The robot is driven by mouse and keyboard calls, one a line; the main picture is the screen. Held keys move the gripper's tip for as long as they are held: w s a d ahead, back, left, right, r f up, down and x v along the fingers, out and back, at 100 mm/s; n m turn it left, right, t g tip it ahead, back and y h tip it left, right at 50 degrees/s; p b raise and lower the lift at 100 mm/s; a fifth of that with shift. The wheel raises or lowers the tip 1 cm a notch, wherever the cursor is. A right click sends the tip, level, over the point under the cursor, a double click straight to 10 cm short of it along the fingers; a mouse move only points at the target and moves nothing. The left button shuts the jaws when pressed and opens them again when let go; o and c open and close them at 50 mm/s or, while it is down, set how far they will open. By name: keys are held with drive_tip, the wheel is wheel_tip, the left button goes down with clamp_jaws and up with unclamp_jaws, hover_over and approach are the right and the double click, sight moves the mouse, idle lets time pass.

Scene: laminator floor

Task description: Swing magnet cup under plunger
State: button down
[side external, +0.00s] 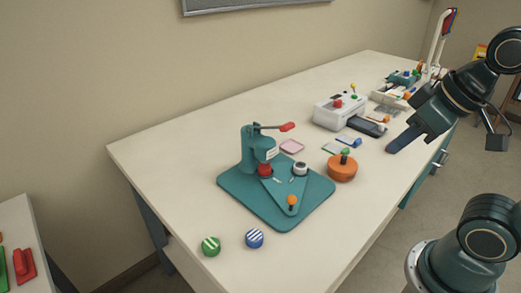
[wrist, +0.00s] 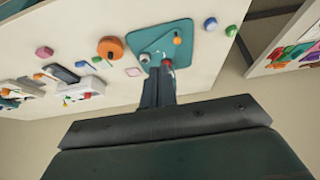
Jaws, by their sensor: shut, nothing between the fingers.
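A teal button press (side external: 249,150) with a red-tipped lever (side external: 287,127) stands on a teal base plate (side external: 240,190). A red round cup (side external: 265,170) sits below its plunger head. A silver cup (side external: 300,168) is to the right of it, out from under the head. A small orange knob (side external: 292,201) stands at the front end of the swing plate. My gripper (side external: 393,148) is shut and empty, above the right edge of the table, well apart from the press. In the wrist view the shut fingers (wrist: 158,78) overlap part of the press; the silver cup (wrist: 145,58) and the orange knob (wrist: 178,41) show beyond.
A green striped badge (side external: 210,246) and a blue striped badge (side external: 254,238) lie in front. A white machine (side external: 340,112) and trays stand behind.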

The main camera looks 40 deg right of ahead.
drive_tip(key=c, duration=2.2)
unclamp_jaws()
drive_tip(key=c, duration=1.5)
unclamp_jaws()
drive_tip(key=shift+o, duration=1.3)
drive_tip(key=shift+w, duration=0.25)
drive_tip(key=m+g+y, duration=0.2)
drive_tip(key=g+y, duration=0.2)
drive_tip(key=g, duration=0.1)
hover_over(293, 196)
drive_tip(key=d, duration=0.5)
wheel_tip(293, 196, down, 10)
drive_tip(key=shift+s+d+r, duration=0.15)
drive_tip(key=shift+s+d, duration=0.05)
drive_tip(key=shift+s, duration=0.15)
drive_tip(key=shift+a, duration=0.1)
drive_tip(key=x, duration=1.3)
drive_tip(key=shift+a+f, duration=0.15)
drive_tip(key=shift+f, duration=0.15)
